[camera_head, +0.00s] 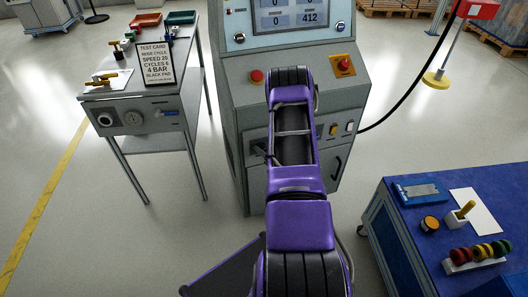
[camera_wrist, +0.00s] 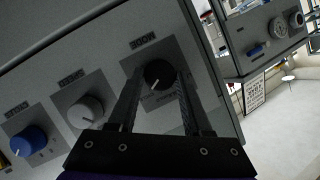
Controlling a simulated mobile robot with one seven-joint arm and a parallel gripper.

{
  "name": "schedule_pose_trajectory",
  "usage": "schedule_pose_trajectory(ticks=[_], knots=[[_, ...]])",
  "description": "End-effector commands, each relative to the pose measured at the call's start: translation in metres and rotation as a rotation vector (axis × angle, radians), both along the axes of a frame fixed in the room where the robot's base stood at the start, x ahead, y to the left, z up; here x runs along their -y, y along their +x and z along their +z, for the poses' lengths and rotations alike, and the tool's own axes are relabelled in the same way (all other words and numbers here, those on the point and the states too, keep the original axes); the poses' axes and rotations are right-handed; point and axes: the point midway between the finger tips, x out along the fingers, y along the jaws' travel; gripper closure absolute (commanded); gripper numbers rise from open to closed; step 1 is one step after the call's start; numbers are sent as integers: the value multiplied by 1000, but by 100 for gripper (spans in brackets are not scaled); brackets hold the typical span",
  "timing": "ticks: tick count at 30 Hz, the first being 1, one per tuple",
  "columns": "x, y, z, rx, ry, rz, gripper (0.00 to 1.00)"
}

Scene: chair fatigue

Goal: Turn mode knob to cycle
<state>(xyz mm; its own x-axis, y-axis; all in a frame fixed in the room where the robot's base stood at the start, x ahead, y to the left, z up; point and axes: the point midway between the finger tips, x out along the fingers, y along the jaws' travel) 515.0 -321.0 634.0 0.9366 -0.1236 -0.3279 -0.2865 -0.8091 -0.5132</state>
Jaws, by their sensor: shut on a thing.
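The black mode knob (camera_wrist: 158,73) is on a dark square plate on the grey console panel in the wrist view. Its white pointer line slants toward the lower left of the picture. The label above it appears upside down. My gripper (camera_wrist: 160,78) has one finger on each side of the knob and is shut on it. Position marks around the knob are too small to read, and the fingers partly cover them. In the head view my purple arm hides the knob; the console (camera_head: 240,100) stands behind the arm.
A grey knob (camera_wrist: 85,112) and a blue knob (camera_wrist: 30,140) sit beside the mode knob. A red button (camera_head: 257,76) and red emergency stop (camera_head: 344,64) are above. A side table (camera_head: 150,100) with a test card (camera_head: 156,63) stands left; a blue bench (camera_head: 415,235) stands right.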

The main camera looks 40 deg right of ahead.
Motion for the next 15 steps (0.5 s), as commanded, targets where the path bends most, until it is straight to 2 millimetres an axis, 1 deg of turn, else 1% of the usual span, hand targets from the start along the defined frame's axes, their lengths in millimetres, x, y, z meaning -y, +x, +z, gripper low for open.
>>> schedule_pose_trajectory(ticks=[2, 3, 7, 15], knots=[[-1, 1, 0, 1, 2, 1, 100], [-1, 1, 0, 1, 2, 1, 45], [-1, 1, 0, 1, 1, 0, 22], [0, 0, 0, 0, 0, 0, 21]])
